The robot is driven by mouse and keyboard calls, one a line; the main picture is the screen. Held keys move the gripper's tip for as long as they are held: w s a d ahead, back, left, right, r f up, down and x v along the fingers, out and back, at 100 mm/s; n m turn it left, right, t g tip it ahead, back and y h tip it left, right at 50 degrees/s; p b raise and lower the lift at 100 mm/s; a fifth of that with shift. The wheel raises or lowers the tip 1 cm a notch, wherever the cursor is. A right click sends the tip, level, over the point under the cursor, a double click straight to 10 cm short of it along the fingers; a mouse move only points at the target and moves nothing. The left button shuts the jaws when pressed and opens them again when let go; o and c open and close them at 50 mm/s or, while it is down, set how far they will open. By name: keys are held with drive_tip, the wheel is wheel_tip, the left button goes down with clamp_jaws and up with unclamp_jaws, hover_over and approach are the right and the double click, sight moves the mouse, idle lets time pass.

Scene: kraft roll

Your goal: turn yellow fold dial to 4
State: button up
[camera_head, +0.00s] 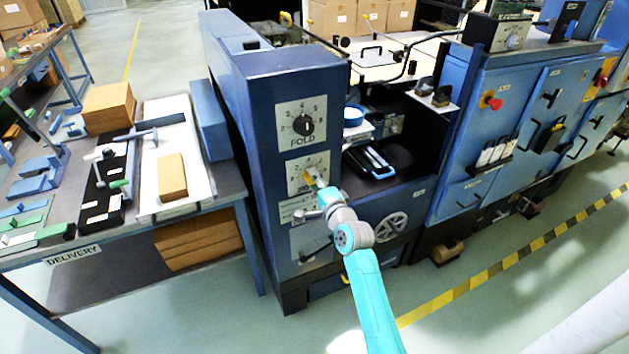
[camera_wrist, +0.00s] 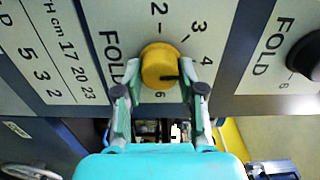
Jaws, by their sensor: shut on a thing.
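The yellow fold dial (camera_wrist: 158,66) is a round knob on a white scale plate with numbers and the word FOLD. Its short black mark points to the lower right in the wrist view, toward the 5–6 side of the scale and away from the 4. My gripper (camera_wrist: 160,88) is shut on the dial, one finger at each side of its lower half. The right finger partly covers the scale near 5. In the head view the dial (camera_head: 309,178) shows small on the blue machine's front, with my gripper (camera_head: 318,186) at it.
A black fold dial (camera_head: 304,125) sits above on the same blue panel, and beside it in the wrist view (camera_wrist: 306,52). A lever (camera_head: 308,214) juts out below the yellow dial. The delivery table (camera_head: 225,190) stands left; the floor at front right is open.

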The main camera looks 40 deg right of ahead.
idle(0.3)
drive_tip(key=o, duration=1.1)
drive_tip(key=v, duration=1.2)
drive_tip(key=shift+s+a+f, duration=0.1)
